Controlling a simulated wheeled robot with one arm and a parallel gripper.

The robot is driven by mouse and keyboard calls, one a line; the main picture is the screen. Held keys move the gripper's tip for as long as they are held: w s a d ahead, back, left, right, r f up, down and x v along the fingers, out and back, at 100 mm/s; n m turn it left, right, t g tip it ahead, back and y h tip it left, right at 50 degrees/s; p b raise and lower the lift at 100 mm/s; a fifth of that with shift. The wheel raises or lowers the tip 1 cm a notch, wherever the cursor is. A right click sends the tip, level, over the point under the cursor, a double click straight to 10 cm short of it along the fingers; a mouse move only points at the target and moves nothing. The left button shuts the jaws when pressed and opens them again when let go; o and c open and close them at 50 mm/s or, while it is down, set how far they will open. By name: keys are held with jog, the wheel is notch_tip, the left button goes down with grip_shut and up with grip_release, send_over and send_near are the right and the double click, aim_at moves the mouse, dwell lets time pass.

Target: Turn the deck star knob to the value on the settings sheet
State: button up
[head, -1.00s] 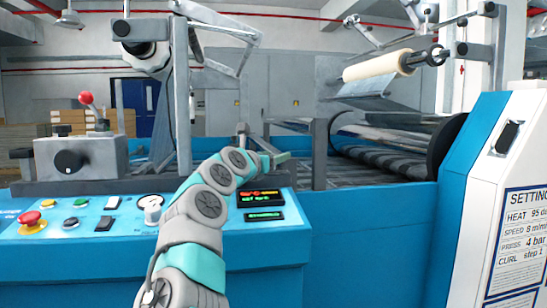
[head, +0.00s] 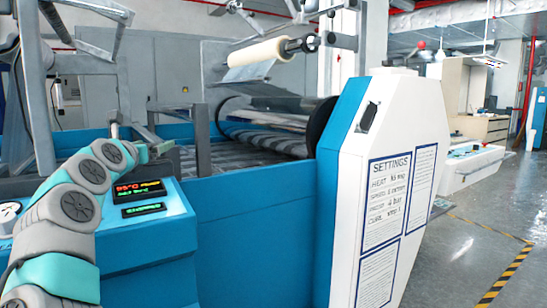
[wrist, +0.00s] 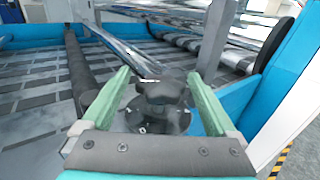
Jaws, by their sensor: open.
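The dark star knob (wrist: 160,95) stands on a round base on the deck, in the middle of the wrist view. My gripper (wrist: 158,76) is open, with one pale green finger on each side of the knob. Gaps show between the fingers and the knob, and I cannot tell if either touches it. In the head view my arm hides the knob. The settings sheet (head: 400,203) is on the white end panel at the right, with lines for heat, speed, press and curl. The curl line seems to read step 1. The knob's scale is not readable.
A control display (head: 139,188) with red and green text is on the blue console beside my arm. A pale film roll (head: 262,52) hangs above the deck. Metal posts and dark rollers surround the knob. Open floor (head: 460,245) lies to the right.

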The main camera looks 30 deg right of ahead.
jog(key=shift+n+t+y, duration=0.5)
jog(key=shift+n+y, duration=0.1)
jog(key=shift+y, duration=0.4)
jog(key=shift+n+y, duration=0.3)
jog(key=shift+d+n+t+y, duration=0.1)
jog(key=shift+n+t+y, duration=0.5)
jog(key=shift+y, duration=0.2)
jog(key=shift+y, duration=0.3)
jog(key=shift+n+y, duration=0.3)
jog(key=shift+n, duration=0.1)
jog(key=shift+n+t+y, duration=0.4)
jog(key=shift+n+y, duration=0.3)
jog(key=shift+y, duration=0.4)
jog(key=shift+y, duration=0.3)
